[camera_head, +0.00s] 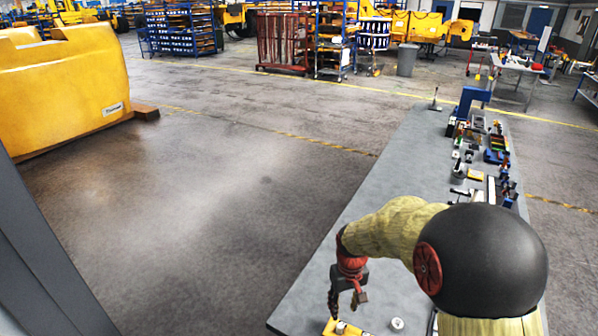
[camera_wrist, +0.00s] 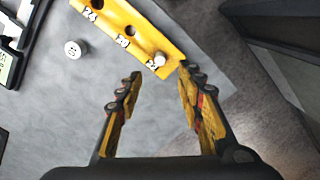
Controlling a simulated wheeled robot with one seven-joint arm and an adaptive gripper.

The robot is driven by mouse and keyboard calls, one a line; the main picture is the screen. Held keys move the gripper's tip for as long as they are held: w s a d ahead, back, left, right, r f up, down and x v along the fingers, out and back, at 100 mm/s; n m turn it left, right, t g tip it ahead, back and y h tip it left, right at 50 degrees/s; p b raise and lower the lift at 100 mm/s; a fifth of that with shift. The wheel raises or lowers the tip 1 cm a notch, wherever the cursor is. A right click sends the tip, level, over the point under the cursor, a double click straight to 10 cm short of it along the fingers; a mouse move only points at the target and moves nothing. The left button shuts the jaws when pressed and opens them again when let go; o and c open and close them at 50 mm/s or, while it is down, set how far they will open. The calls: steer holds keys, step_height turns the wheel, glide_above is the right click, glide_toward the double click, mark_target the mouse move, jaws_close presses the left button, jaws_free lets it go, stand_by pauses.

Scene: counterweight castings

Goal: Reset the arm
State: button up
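My gripper (camera_head: 346,296) hangs at the end of my arm over the near left part of the grey workbench (camera_head: 385,195). In the wrist view my gripper (camera_wrist: 160,88) has its two fingers wide apart with nothing between them. A yellow block with numbered holes (camera_wrist: 125,35) lies just beyond the fingertips. A small silver peg (camera_wrist: 159,58) sits at the block's near end. The yellow block also shows in the head view (camera_head: 345,328), partly cut off by the lower edge.
A small round metal piece (camera_wrist: 72,48) lies beside the block. Several tools and parts crowd the bench's far right side, with a blue clamp-like stand (camera_head: 470,100). A yellow casting (camera_head: 65,90) stands on the floor at left. The bench's left strip is clear.

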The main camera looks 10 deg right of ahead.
steer(key=s+r+t+b, duration=0.2)
steer(key=s+r+b, duration=0.2)
steer(key=s, duration=0.3)
steer(key=s+r+m+t+b, duration=0.1)
steer(key=s+r+b, duration=0.3)
steer(key=s, duration=0.3)
steer(key=s+r+t+b, duration=0.2)
steer(key=s+r+b, duration=0.2)
steer(key=s, duration=0.3)
steer(key=shift+s+m+t+b, duration=0.3)
steer(key=shift+s+b, duration=0.05)
steer(key=shift+b, duration=0.3)
